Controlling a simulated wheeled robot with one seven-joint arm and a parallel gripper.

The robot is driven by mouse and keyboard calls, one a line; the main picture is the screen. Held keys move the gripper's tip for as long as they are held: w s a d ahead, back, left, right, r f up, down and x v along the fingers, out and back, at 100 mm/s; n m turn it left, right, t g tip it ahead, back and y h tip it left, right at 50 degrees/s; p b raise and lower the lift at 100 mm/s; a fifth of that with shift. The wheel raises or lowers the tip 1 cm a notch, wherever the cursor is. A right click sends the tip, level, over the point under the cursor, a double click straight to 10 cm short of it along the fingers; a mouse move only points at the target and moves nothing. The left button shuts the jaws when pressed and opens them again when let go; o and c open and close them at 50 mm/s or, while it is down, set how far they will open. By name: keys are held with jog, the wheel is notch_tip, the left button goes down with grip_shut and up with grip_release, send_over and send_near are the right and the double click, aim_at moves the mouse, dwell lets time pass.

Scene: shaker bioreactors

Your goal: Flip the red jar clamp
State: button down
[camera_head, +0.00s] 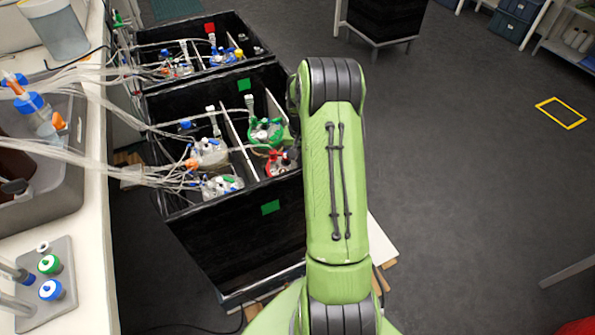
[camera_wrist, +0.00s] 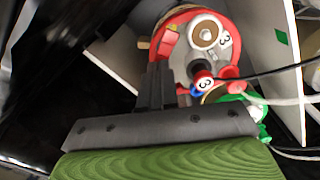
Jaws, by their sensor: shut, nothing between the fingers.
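The red jar clamp (camera_wrist: 160,40) rings a jar lid in the wrist view, with white round fittings marked 3 inside it. In the head view the red-topped jar (camera_head: 276,165) sits in the near right compartment of the black shaker box, partly hidden by my arm. My gripper (camera_wrist: 157,70) is shut and empty, its dark fingertips at the near edge of the red ring. I cannot tell whether they touch it. In the head view the fingers are hidden by my green arm.
A green-clamped jar (camera_head: 265,131) stands just behind the red one. Jars with pale tubes (camera_head: 110,150) fill the left compartments. Dark box walls and a pale divider (camera_wrist: 290,50) stand close around my gripper. A white bench (camera_head: 85,290) runs along the left; open floor lies right.

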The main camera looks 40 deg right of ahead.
jog(key=shift+f+b, duration=0.4)
jog(key=shift+f, duration=0.25)
jog(key=shift+r+p, duration=2.7)
jog(key=shift+r, duration=0.85)
